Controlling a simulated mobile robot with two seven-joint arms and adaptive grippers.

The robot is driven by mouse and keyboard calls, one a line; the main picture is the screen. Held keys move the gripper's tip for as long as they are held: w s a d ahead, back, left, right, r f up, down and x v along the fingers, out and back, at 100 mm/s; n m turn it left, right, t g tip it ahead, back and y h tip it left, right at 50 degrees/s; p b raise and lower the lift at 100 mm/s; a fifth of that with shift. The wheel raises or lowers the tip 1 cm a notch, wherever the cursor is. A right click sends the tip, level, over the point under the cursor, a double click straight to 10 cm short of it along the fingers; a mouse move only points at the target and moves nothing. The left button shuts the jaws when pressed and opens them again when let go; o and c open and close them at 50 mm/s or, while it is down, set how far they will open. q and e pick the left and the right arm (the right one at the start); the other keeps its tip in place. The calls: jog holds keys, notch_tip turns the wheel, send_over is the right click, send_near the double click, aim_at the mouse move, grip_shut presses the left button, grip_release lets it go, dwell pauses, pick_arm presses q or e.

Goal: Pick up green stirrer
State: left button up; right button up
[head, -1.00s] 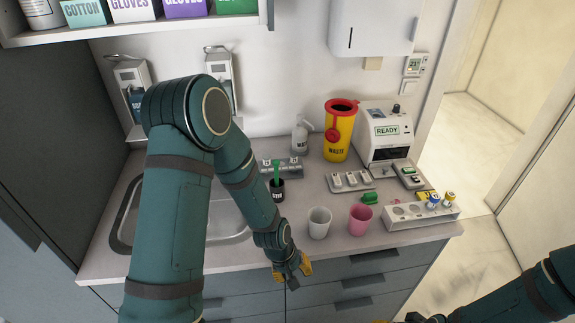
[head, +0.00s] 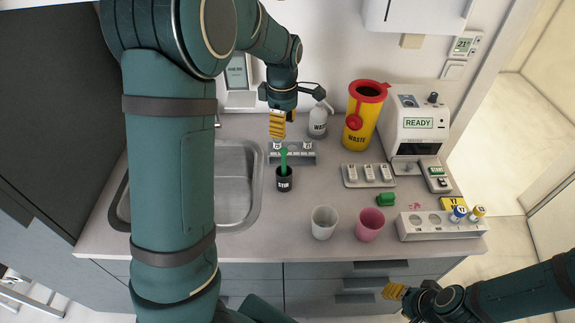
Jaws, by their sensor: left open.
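The green stirrer (head: 283,160) stands upright in a small black cup (head: 284,184) on the counter, right of the sink. Its lower part is hidden inside the cup. My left gripper (head: 281,128) is open and empty, with yellow fingertips pointing down, over the back of the counter, above the stirrer in the picture and apart from it. My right gripper (head: 393,292) is at the lower right, in front of the counter; whether its fingers are open cannot be made out.
A white cup (head: 324,222) and a pink cup (head: 369,225) stand near the front edge. Behind the stirrer is a grey rack (head: 303,154). A pump bottle (head: 318,120), yellow waste bin (head: 363,120) and white analyser (head: 416,130) stand at the back. The sink (head: 238,180) lies left.

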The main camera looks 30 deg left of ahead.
aim_at(284, 158)
pick_arm(q)
notch_tip(284, 158, down, 7)
jog(key=shift+f, duration=0.2)
notch_tip(284, 158, down, 5)
jog(key=shift+s+d+f, duration=0.1)
jog(key=shift+s, duration=0.05)
grip_shut()
